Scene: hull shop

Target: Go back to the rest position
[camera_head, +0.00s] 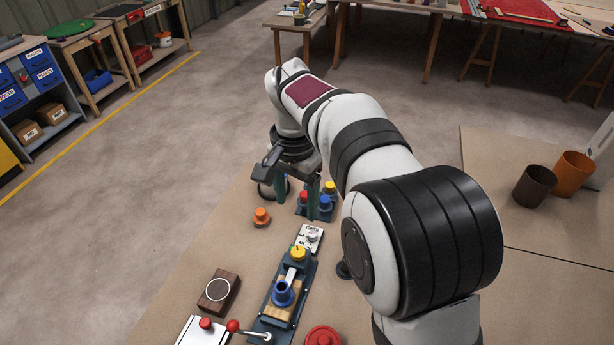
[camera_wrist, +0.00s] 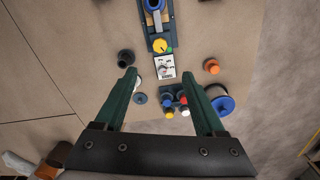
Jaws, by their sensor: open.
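My gripper (camera_head: 298,208) is at the end of the bent arm, above the far part of the tan table (camera_head: 215,245). In the wrist view, its two green fingers (camera_wrist: 158,73) are wide apart with nothing held between them. Ahead of the fingertips is a white plate with a knob (camera_wrist: 165,68). A small block with red, blue, yellow and white knobs (camera_wrist: 174,101) shows between the fingers, below their level. My arm hides part of the table in the head view.
A blue fixture with a yellow knob (camera_head: 298,254), an orange knob (camera_head: 261,216), a wooden block with a white ring (camera_head: 219,291) and a red round piece (camera_head: 322,336) stand on the table. Brown (camera_head: 534,187) and orange (camera_head: 573,174) cups stand right. Open floor lies left.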

